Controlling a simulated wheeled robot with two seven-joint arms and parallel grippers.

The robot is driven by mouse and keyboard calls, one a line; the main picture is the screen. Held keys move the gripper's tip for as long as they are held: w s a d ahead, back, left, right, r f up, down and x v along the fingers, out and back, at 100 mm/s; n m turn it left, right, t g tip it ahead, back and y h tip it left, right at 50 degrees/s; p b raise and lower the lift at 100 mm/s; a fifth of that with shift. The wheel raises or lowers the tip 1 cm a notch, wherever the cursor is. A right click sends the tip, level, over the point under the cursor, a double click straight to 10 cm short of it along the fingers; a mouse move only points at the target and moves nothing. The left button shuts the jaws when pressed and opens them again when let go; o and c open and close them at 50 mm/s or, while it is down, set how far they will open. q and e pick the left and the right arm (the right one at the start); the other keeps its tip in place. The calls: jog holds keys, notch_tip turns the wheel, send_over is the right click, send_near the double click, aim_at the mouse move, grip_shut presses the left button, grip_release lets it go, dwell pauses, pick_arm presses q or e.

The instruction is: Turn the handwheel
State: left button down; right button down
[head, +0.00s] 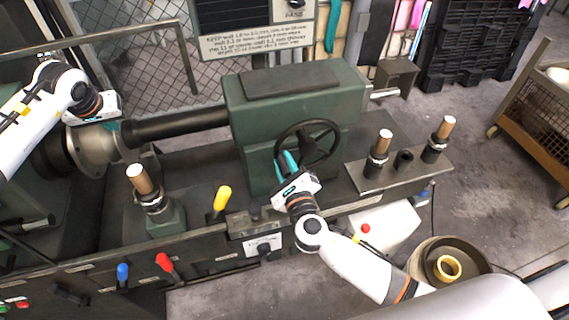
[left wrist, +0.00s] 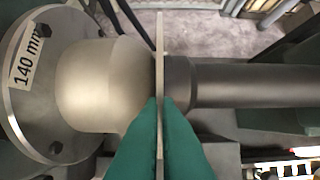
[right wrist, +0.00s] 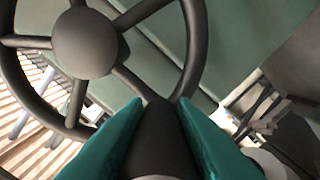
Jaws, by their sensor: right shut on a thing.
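The dark handwheel (head: 307,142) is on the front of the green tailstock (head: 300,105), and its hub and spokes fill the upper left of the right wrist view (right wrist: 85,42). My right gripper (head: 287,162) is at the wheel's lower left rim. In the right wrist view its green fingers are on both sides of the wheel's dark handle (right wrist: 160,138), shut on it. My left gripper (head: 114,125) is at the chuck end. In the left wrist view its fingers straddle a thin metal disc (left wrist: 160,60), seen edge-on, and press on it.
The disc stands between the pale rounded former (left wrist: 100,85) and a dark shaft (left wrist: 215,82). A yellow-handled lever (head: 221,200) and copper-topped posts (head: 141,180) stand along the machine. A round bin (head: 425,260) is at the lower right.

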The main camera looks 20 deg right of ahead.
jog(key=shift+s+a+f, duration=0.1)
jog(key=shift+s+f, duration=0.05)
jog(key=shift+f, duration=0.25)
jog(key=shift+s+a+f, duration=0.1)
jog(key=shift+f, duration=0.3)
jog(key=c, duration=1.2)
grip_release()
jog(key=shift+w+r, duration=0.1)
jog(key=shift+d+r, duration=0.1)
jog(key=shift+r, duration=0.15)
